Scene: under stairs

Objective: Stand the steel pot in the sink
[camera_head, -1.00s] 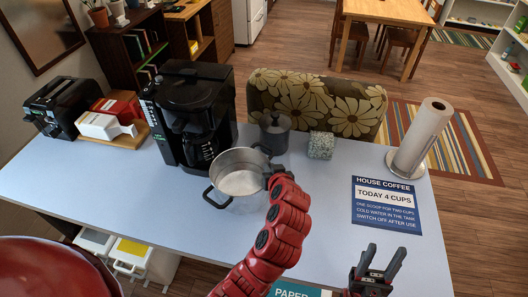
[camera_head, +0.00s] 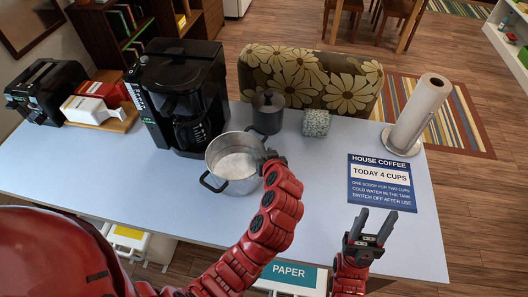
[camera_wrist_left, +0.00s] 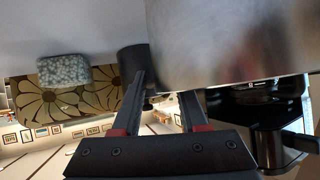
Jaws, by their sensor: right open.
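The steel pot (camera_head: 236,166) stands upright on the pale blue counter, right of the coffee maker, with dark loop handles at its front left and back right. It looks empty. My left gripper (camera_head: 268,158) is at the pot's right side, near the back-right handle. In the left wrist view its fingers (camera_wrist_left: 162,88) are apart, with the pot's wall (camera_wrist_left: 225,40) close beside and partly covering one fingertip. Whether they touch the handle is hidden. My right gripper (camera_head: 375,226) is open and empty over the counter's front right. No sink is in view.
A black coffee maker (camera_head: 183,95) stands left of the pot. A dark grey lidded canister (camera_head: 268,112) and a speckled block (camera_head: 316,123) are behind it. A paper towel roll (camera_head: 417,113) and a coffee sign (camera_head: 381,183) are at right. The counter's middle right is clear.

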